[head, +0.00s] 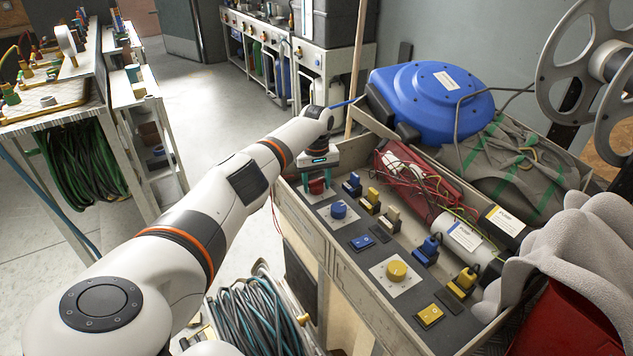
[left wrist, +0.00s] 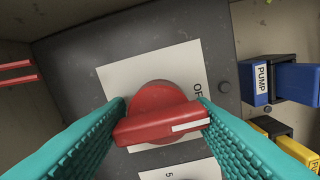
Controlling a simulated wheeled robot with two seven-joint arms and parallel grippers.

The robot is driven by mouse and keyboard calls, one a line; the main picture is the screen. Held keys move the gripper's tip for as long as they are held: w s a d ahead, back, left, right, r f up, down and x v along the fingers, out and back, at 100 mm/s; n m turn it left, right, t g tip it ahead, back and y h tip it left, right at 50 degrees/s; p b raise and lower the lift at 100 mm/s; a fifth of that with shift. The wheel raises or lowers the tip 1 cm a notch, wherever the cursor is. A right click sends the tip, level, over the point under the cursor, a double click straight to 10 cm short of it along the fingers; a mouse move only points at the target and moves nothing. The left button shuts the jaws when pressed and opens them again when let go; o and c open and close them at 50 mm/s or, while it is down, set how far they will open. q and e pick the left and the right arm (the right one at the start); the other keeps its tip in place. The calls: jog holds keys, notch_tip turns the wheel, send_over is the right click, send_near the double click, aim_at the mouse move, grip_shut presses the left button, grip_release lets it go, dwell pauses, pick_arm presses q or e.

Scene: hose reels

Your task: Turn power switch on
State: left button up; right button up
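A red rotary knob (left wrist: 160,112) sits on a white plate (left wrist: 185,70) on a dark panel in the left wrist view. Its white pointer line faces right. Letters "OF" show on the plate beside the right finger, the rest hidden. In the head view the red knob (head: 317,186) is at the panel's far left end. My left gripper (head: 318,172) is over it, pointing down. In the left wrist view its teal fingers (left wrist: 161,115) are on both sides of the knob and appear to touch the two ends of its handle. My right gripper is not in view.
On the panel are a blue knob (head: 338,210), a yellow knob (head: 397,270), a blue rocker switch (head: 362,242) and a yellow rocker switch (head: 429,315). Several coloured plugs stand behind them. A blue hose reel (head: 428,95) and a grey cloth (head: 560,250) are close by.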

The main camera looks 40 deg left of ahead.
pick_arm(q)
jog(key=shift+m, duration=0.3)
jog(key=m+p, duration=0.1)
jog(key=m, duration=0.1)
jog(key=shift+r+m, duration=0.1)
jog(key=shift+m, duration=0.2)
jog(key=m+p, duration=0.1)
jog(key=m, duration=1.3)
jog(key=shift+a+m, duration=0.1)
jog(key=shift+m, duration=0.2)
jog(key=o, duration=0.7)
